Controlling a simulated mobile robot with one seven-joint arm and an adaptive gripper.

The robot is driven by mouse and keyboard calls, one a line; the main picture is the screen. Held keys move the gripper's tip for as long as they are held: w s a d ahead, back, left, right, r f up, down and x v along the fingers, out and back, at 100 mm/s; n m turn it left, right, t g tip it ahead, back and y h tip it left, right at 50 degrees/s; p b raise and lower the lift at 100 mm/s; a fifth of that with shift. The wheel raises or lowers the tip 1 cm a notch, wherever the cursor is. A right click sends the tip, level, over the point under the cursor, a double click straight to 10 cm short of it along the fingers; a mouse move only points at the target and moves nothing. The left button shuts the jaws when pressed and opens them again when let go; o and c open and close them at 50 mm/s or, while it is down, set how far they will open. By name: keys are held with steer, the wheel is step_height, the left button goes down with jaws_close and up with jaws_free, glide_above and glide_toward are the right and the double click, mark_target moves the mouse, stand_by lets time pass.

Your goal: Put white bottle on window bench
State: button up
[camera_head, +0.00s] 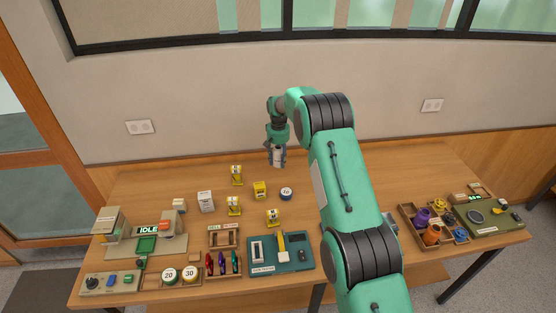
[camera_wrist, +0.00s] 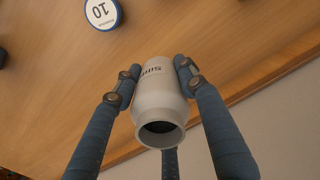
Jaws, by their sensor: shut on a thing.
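The white bottle (camera_wrist: 160,95) is a pale grey-white cylinder with dark lettering and an open neck facing the wrist camera. My gripper (camera_wrist: 157,82) is shut on it, with fingers on both sides and a third finger partly hidden behind. In the head view my gripper (camera_head: 277,157) holds the bottle (camera_head: 278,155) above the back part of a wooden bench (camera_head: 310,172) beneath the window. The gap between the bottle and the bench top is hard to judge.
A teal tray (camera_head: 281,254) and a wooden organiser (camera_head: 435,227) are nearer the front. The back strip along the wall looks clear.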

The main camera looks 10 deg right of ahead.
steer(key=s+d+b, duration=0.2)
steer(key=s+d, duration=0.1)
steer(key=s, duration=0.9)
steer(key=s+d+f+b, duration=0.1)
steer(key=s+d+b, duration=0.2)
steer(key=s, duration=1)
steer(key=shift+s+d+f+b, duration=0.2)
steer(key=shift+s+d+b, duration=0.05)
steer(key=shift+b, duration=0.05)
step_height(320, 180, up, 5)
steer(key=s+a+n+p, duration=0.1)
steer(key=s+a, duration=0.2)
steer(key=a, duration=0.7)
steer(key=s+a+p, duration=0.2)
steer(key=s+a, duration=0.2)
steer(key=a, duration=0.6)
steer(key=s+a+n+p, duration=0.1)
steer(key=s+a, duration=0.2)
steer(key=a, duration=0.7)
steer(key=f, duration=0.7)
steer(key=shift+d+f, duration=0.15)
steer(key=shift+d, duration=0.05)
steer(key=shift+f, duration=0.55)
